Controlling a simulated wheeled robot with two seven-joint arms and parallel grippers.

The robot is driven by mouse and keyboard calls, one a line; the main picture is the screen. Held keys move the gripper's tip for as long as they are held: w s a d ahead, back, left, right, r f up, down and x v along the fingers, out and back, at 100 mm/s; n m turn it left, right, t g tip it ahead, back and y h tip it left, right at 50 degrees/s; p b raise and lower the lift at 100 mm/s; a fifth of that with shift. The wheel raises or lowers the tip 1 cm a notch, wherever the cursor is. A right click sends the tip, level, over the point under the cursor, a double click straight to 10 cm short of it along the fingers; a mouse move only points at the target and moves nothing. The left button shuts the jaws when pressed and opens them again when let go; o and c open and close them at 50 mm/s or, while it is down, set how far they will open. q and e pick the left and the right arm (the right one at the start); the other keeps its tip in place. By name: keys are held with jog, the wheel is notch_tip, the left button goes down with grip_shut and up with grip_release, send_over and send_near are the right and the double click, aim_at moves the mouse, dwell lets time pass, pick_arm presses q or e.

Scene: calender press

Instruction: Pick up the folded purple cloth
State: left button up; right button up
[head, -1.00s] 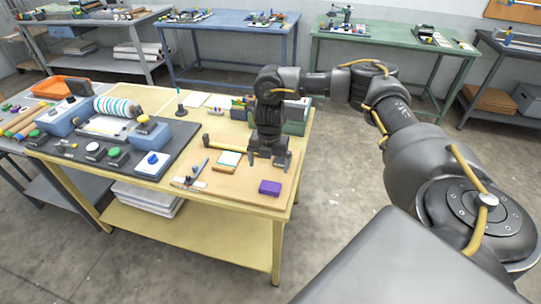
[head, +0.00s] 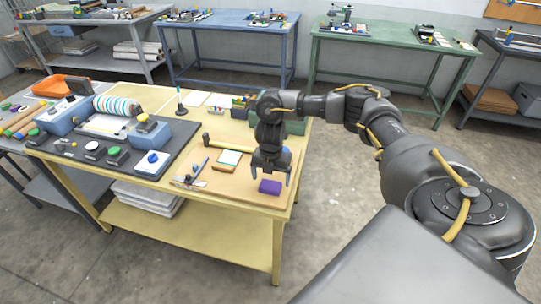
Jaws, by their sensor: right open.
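The folded purple cloth (head: 270,187) is a small block lying on the tan board (head: 232,192) at the near right of the yellow table. My right gripper (head: 271,181) is open, with its fingers pointing down above and at the far side of the cloth. Its fingertips come close to the cloth in the picture; I cannot tell whether they touch it or straddle it. The cloth's near face and top show. My left gripper is not in view.
The calender press (head: 115,110) with its striped roller stands on the left of the yellow table (head: 180,170).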

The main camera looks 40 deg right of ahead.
aim_at(271, 185)
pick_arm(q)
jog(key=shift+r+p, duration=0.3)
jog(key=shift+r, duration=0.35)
pick_arm(e)
jog(key=shift+s+a+f, duration=0.1)
jog(key=shift+a+f, duration=0.05)
jog(key=shift+f, duration=1.55)
jog(key=c, duration=1.1)
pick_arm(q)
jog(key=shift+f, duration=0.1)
pick_arm(e)
jog(key=shift+o, duration=0.2)
jog(key=shift+r, duration=0.1)
jog(key=shift+r+b, duration=0.5)
jog(key=shift+r, duration=0.05)
jog(key=shift+r+b, duration=0.45)
jog(key=shift+r, duration=0.2)
pick_arm(q)
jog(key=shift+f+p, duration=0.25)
jog(key=shift+p, duration=0.4)
pick_arm(e)
jog(key=s+a+r, duration=0.6)
jog(key=s+r, duration=0.4)
jog(key=s, duration=0.2)
jog(key=shift+s+a+r, duration=0.15)
jog(key=shift+a+r, duration=0.1)
jog(key=shift+a, duration=0.1)
